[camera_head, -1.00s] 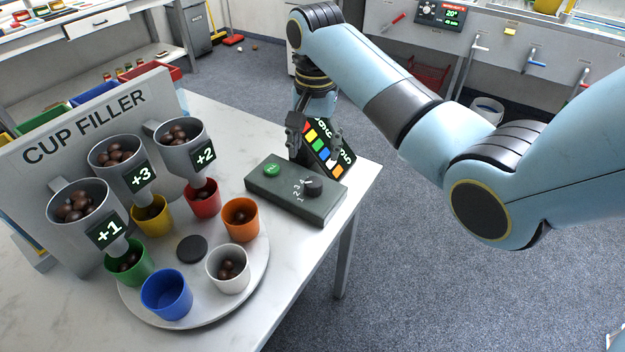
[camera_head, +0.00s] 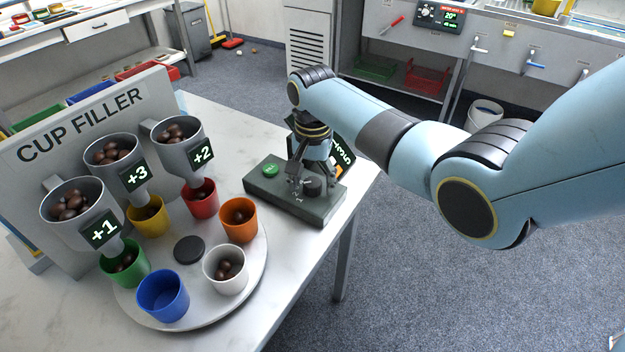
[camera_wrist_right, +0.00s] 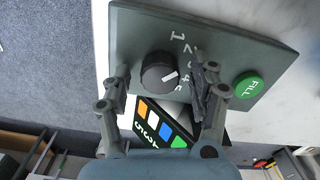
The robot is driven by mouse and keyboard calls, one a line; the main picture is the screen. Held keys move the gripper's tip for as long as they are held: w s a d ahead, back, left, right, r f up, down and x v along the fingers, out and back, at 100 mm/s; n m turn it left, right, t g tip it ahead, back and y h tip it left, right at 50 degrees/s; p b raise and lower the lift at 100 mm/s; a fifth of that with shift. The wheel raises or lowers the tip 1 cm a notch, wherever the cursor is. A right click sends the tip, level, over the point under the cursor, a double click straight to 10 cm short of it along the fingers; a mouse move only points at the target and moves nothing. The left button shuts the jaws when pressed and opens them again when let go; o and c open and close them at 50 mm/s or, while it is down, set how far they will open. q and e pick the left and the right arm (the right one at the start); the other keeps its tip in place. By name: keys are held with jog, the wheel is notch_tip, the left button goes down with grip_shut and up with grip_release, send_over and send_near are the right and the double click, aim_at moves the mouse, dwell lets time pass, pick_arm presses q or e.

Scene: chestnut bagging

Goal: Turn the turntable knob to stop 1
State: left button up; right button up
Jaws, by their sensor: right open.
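The dark round knob (camera_head: 314,186) sits on the green-grey control box (camera_head: 285,206), right of the green FILL button (camera_head: 270,171). In the right wrist view the knob (camera_wrist_right: 158,71) has a white mark pointing toward the right-hand finger. Digits beside it are partly hidden by that finger, so I cannot tell which stop it marks. My right gripper (camera_head: 311,181) is open over the box, pointing down. Its fingers (camera_wrist_right: 163,76) are on either side of the knob, with visible gaps. The white turntable (camera_head: 190,313) carries several coloured cups. My left gripper is not in view.
A tilted panel with coloured squares (camera_wrist_right: 160,122) stands right behind the box, close to my gripper. The cup filler (camera_head: 85,125) with its chestnut hoppers stands at the left. The box is near the table's right edge.

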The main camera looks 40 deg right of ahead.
jog(key=c, duration=1.2)
jog(key=shift+o, duration=0.2)
jog(key=shift+r+n+p, duration=0.2)
jog(key=shift+n+p, duration=0.9)
jog(key=shift+n, duration=0.2)
jog(key=shift+f+n+p, duration=0.1)
jog(key=shift+n+p, duration=0.8)
jog(key=shift+n, duration=0.7)
jog(key=o, duration=1.2)
jog(key=shift+c, duration=0.2)
